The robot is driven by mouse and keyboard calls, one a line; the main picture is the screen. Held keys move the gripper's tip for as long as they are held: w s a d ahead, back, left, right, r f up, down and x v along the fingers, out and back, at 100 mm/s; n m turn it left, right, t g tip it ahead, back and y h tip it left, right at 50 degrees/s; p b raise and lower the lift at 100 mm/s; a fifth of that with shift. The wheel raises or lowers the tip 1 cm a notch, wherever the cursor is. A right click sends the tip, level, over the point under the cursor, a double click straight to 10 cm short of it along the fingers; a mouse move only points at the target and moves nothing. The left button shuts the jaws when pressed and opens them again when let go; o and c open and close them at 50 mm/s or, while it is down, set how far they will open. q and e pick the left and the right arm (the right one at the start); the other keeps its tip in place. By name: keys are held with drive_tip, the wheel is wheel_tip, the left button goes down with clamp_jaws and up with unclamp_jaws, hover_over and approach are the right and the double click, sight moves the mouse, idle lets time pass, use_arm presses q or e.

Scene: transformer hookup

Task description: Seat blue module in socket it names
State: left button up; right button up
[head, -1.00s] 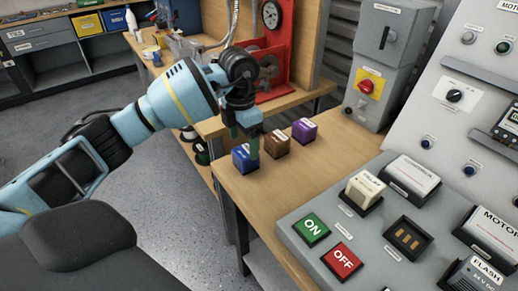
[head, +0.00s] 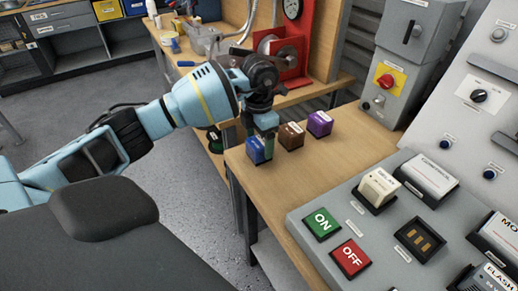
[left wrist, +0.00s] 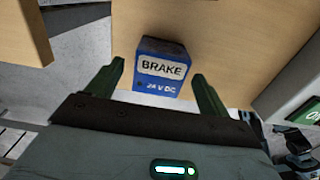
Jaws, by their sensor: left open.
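The blue module (head: 254,151) stands upright on the wooden bench near its left edge, and my left gripper partly covers it in the head view. In the left wrist view the blue module (left wrist: 160,68) carries a white label reading BRAKE and 24 V DC. My left gripper (head: 265,146) is open above it. In the left wrist view its green fingertips are one on each side of the module, with gaps showing. An empty dark socket (head: 420,239) with brass contacts is on the grey sloped panel; its label is too small to read. My right gripper is not in view.
A brown module (head: 291,136) and a purple module (head: 320,123) stand close to the right of the blue one. The panel holds a cream relay (head: 378,187), a white module (head: 428,176), a green ON button (head: 321,223) and a red OFF button (head: 350,258). Bare bench lies between modules and panel.

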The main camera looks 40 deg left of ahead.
use_arm(q)
drive_tip(key=shift+f, duration=1.15)
drive_tip(key=c, duration=1.1)
drive_tip(key=shift+w+r, duration=0.1)
drive_tip(key=shift+r, duration=0.05)
drive_tip(key=shift+r, duration=0.6)
wheel_tip(320, 180, up, 2)
drive_tip(key=shift+r, duration=0.15)
drive_tip(key=s, duration=0.5)
drive_tip(key=s+d, duration=0.1)
drive_tip(key=s, duration=0.4)
drive_tip(key=s+d+r, duration=0.1)
drive_tip(key=s, duration=0.5)
drive_tip(key=shift+r+b, duration=0.1)
drive_tip(key=shift+b, duration=0.25)
